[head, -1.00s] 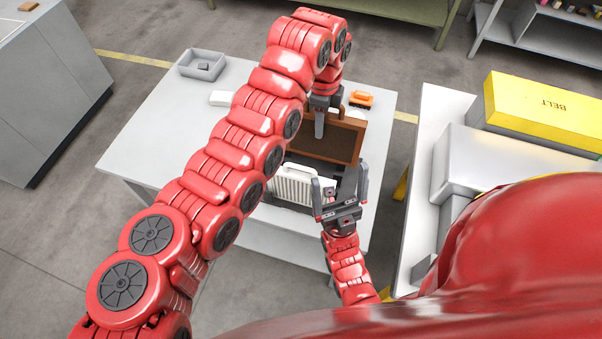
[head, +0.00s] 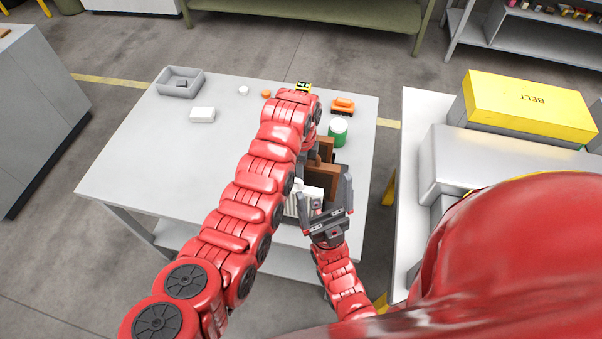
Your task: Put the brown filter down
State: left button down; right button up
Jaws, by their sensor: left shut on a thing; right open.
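The brown filter (head: 322,184) is right of the centre of the white table, partly hidden by my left arm and the grippers. My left gripper (head: 311,163) is shut on it, with its fingers mostly hidden. Whether the filter's lower edge touches anything cannot be told. My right gripper (head: 326,198) is open and empty, just in front of the brown filter. A white ribbed filter (head: 291,204) shows partly beside the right gripper, low behind my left arm.
The white table (head: 150,150) is clear on its left. Behind the filter are a green can (head: 338,132), an orange item (head: 342,105) and a yellow-black item (head: 303,87). A grey tray (head: 180,82), a white block (head: 202,115) and small round items (head: 243,90) lie toward the back.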

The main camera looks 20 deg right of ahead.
pick_arm(q)
notch_tip(320, 180, down, 3)
jog(key=shift+p, duration=0.5)
jog(key=shift+f, duration=0.1)
jog(key=c, duration=1.1)
grip_release()
jog(key=shift+f, duration=0.1)
jog(key=o, duration=0.5)
jog(key=shift+c, duration=0.2)
